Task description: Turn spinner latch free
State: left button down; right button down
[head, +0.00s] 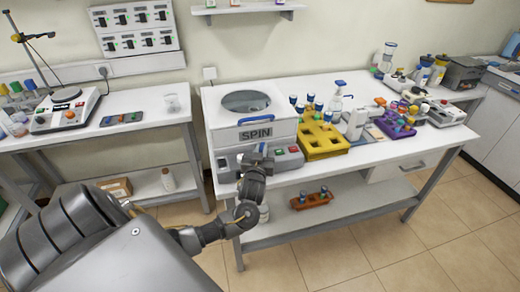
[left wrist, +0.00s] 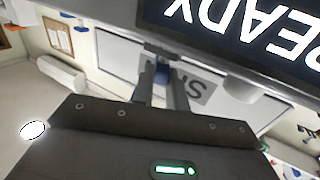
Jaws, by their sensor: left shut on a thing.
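The spinner (head: 220,125) is a white box with a round dark window on top and a SPIN label on its front; it stands at the left end of the bench. My left gripper (head: 260,154) is at its front, just below the label. In the left wrist view the fingers (left wrist: 161,85) are closed around a small blue piece (left wrist: 162,72), which looks like the latch, against the white front. The latch is mostly hidden by the fingers. A dark display reading READY (left wrist: 235,25) fills the upper right of that view. My right gripper is not in view.
The grey panel (head: 226,162) under the spinner has green and red buttons beside my gripper. A yellow rack (head: 322,141) with several vials stands close on the right, with a spray bottle behind it. A side table (head: 100,127) with a hotplate stands to the left.

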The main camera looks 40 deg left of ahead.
pick_arm(q)
jog(key=n+g+y, duration=0.2)
jog(key=shift+w+d+y, duration=0.15)
jog(key=shift+d+y, duration=0.1)
jog(key=shift+y, duration=0.05)
jog(key=shift+w+d+n+g+y+b, duration=0.15)
jog(key=shift+n+g+y+b, duration=0.25)
jog(key=shift+n+g+y, duration=0.9)
jog(key=shift+g, duration=0.3)
jog(key=c, duration=1.4)
grip_release()
jog(key=b+v, duration=0.2)
jog(key=v, duration=0.8)
jog(key=shift+s+d, duration=0.2)
jog(key=shift+d, duration=0.05)
